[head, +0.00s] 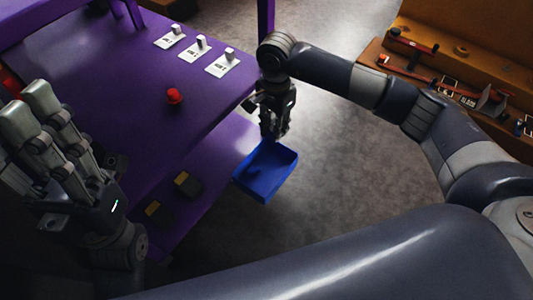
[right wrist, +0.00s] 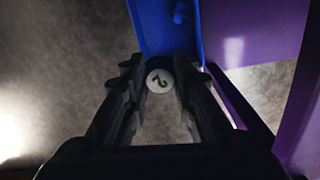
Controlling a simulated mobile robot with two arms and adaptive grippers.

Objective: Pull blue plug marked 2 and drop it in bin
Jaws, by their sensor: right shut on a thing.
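My right gripper (head: 274,132) is just above the far edge of the blue bin (head: 283,190). In the right wrist view the right gripper (right wrist: 158,85) is shut on a plug (right wrist: 159,82). The plug's round pale end, marked 2, shows between the fingers; its sides are mostly hidden. The bin (right wrist: 160,25) shows beyond the fingertips, with a small blue piece (right wrist: 182,12) inside it. My left gripper (head: 40,110) is at the left of the head view, above the purple bench; whether its fingers are open or shut is unclear.
The purple bench (head: 130,85) carries several white labelled plates with switches (head: 222,62) and a red button (head: 174,96). Dark blocks with yellow marks (head: 187,184) lie on its lower shelf. An orange bench (head: 470,60) with tools stands at the right. Bare floor (head: 350,150) lies between.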

